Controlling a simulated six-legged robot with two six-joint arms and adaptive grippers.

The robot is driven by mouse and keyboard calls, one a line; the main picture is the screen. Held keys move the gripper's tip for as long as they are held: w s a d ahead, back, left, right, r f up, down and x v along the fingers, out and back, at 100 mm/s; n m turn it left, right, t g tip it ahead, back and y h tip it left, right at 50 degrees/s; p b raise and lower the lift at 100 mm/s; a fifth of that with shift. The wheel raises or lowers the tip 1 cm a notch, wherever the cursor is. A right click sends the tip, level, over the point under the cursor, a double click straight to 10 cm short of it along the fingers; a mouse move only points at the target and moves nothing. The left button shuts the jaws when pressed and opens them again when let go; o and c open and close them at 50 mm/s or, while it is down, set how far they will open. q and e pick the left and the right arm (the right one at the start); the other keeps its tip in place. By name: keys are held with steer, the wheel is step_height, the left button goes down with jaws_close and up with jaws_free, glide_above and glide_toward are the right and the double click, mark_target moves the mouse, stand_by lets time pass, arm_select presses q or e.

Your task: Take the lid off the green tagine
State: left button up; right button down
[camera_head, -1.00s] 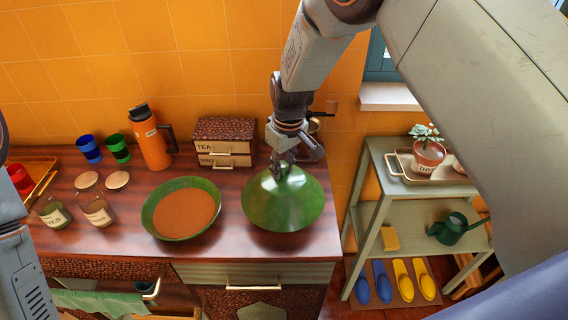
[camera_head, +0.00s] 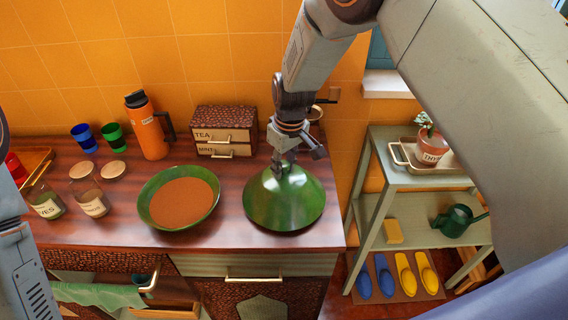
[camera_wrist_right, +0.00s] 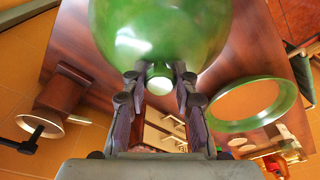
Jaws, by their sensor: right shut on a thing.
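The green tagine's round base (camera_head: 150,208) stands open on the wooden counter, with a brown filling (camera_head: 182,203) in it. Its green cone-shaped lid (camera_head: 284,205) is apart from it, to its right, near the counter's right end. My right gripper (camera_head: 284,170) is above the lid and shut on its knob. In the right wrist view the knob (camera_wrist_right: 160,76) sits between the two fingers, with the lid (camera_wrist_right: 160,30) beyond. I cannot tell whether the lid touches the counter. My left gripper is out of view; only part of the left arm shows at the left edge.
A tea and mint drawer box (camera_head: 224,132) and an orange flask (camera_head: 147,128) stand behind. Jars (camera_head: 93,198), cups (camera_head: 85,138) and a tray (camera_head: 36,160) are at left. A shelf (camera_head: 430,180) stands right of the counter. The counter's front edge is close to the lid.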

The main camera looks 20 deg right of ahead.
steer(key=shift+f, duration=0.5)
steer(key=c, duration=1)
jaws_free()
steer(key=shift+o, duration=0.5)
steer(key=o, duration=0.5)
steer(key=shift+r, duration=0.15)
steer(key=shift+r+p, duration=2.75)
steer(key=shift+r, duration=0.65)
steer(key=shift+f, duration=0.15)
steer(key=shift+f+b, duration=2.9)
steer(key=shift+f, duration=0.35)
